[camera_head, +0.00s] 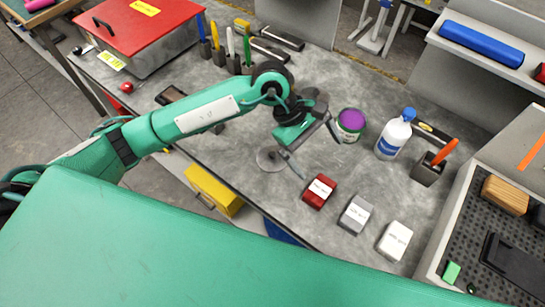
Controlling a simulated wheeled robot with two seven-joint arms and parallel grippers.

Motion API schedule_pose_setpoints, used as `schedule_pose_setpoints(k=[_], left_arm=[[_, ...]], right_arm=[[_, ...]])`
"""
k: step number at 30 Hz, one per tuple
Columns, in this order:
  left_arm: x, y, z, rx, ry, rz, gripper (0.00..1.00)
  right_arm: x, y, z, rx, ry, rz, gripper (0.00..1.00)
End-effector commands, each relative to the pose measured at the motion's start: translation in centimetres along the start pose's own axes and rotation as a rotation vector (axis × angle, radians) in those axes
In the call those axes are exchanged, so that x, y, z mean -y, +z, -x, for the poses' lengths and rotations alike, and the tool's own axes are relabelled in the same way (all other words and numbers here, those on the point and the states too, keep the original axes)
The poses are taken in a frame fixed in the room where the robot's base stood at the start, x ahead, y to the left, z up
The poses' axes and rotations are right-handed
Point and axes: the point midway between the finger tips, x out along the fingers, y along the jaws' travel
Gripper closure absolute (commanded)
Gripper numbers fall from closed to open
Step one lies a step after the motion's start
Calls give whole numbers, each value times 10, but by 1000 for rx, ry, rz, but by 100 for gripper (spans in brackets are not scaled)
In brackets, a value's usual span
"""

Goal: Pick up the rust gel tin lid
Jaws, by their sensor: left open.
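A round tin (350,125) with a purple top and a pale label stands upright on the grey workbench. A flat grey round disc (268,160), which looks like a tin lid, lies on the bench to the left of the tin. I cannot tell for sure which is the rust gel tin lid. My left gripper (318,158) is open and empty, with its fingers apart between the disc and the tin. One finger shows near the disc's right edge, the other near the tin's left side. My right gripper is not in view.
Red, grey and white labelled blocks (319,191) (355,214) (395,240) sit in front. A white bottle with a blue cap (393,137) and a dark holder (428,170) stand right. Tools and a red-lidded box (140,30) are at the back left.

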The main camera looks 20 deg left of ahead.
Motion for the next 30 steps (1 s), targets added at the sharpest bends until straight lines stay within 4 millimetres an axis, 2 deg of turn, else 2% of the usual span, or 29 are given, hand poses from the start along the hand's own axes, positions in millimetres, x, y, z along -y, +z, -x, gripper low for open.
schedule_pose_setpoints(k=[1, 3, 6, 9, 12, 16, 24, 30], left_arm=[[1, -25, 10, -126, -47, -42, 0], [6, -56, 25, -279, -116, -86, 0], [9, -88, 47, -445, -196, -119, 0], [13, -107, 64, -549, -252, -131, 0], [15, -116, 72, -597, -281, -135, 0], [19, -127, 62, -609, -292, -132, 0], [31, -155, 21, -604, -290, -132, 0], [34, -165, 7, -606, -287, -134, 0]], right_arm=[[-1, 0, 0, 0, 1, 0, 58], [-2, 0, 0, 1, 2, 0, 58], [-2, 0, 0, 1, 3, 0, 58], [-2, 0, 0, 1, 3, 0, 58], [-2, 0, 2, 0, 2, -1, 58], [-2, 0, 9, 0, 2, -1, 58], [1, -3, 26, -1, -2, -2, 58], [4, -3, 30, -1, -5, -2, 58]])
